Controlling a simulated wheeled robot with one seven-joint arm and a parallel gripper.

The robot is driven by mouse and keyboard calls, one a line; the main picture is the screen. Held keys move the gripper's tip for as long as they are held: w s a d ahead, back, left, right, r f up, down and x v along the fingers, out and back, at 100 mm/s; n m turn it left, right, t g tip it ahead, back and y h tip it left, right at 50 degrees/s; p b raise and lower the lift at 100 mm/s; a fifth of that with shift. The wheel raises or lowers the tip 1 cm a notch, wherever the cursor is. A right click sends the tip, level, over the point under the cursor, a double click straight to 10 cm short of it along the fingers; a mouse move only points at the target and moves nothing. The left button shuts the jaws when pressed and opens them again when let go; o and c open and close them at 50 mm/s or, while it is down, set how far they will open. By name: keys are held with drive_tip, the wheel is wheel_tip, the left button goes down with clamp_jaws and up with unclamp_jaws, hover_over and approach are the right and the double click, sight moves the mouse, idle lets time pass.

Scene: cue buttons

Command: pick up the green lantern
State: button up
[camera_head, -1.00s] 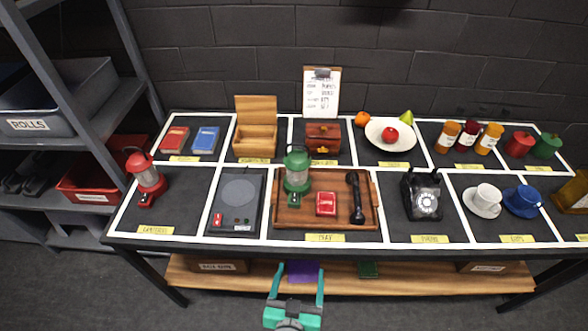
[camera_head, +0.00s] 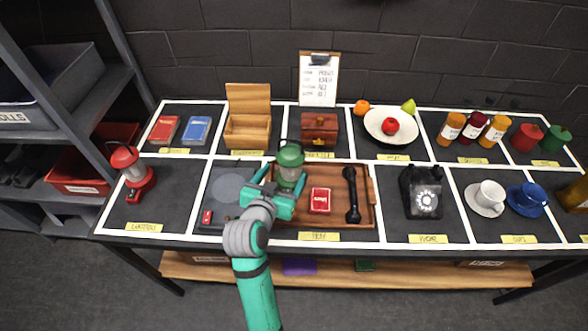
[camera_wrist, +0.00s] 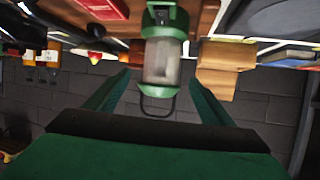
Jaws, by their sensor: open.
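The green lantern (camera_head: 290,157) stands upright at the left part of the wooden tray, its handle loop at the top. My gripper (camera_head: 283,178) is open and close in front of the lantern, with a finger toward each side of it. In the wrist view, which looks upside down, the lantern (camera_wrist: 162,60) lies centred between the two spread fingers (camera_wrist: 160,82). I cannot tell how far the fingers reach around it. My gripper hides the lantern's base in the head view.
The wooden tray (camera_head: 336,221) also holds a red box (camera_head: 320,200) and a black handset (camera_head: 352,194). A dark device with a round pad (camera_head: 230,188) lies left of the tray. A red lantern (camera_head: 136,172) stands at far left. Wooden boxes stand behind.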

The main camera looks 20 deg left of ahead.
sight(285, 168)
drive_tip(key=shift+x, duration=1.1)
drive_tip(key=shift+w+a+f, duration=0.25)
drive_tip(key=shift+w+a, duration=0.05)
drive_tip(key=shift+a, duration=0.1)
drive_tip(key=shift+d+x, duration=0.15)
drive_tip(key=shift+x, duration=1.2)
drive_tip(key=shift+d+x, duration=0.1)
drive_tip(key=shift+x, duration=1.3)
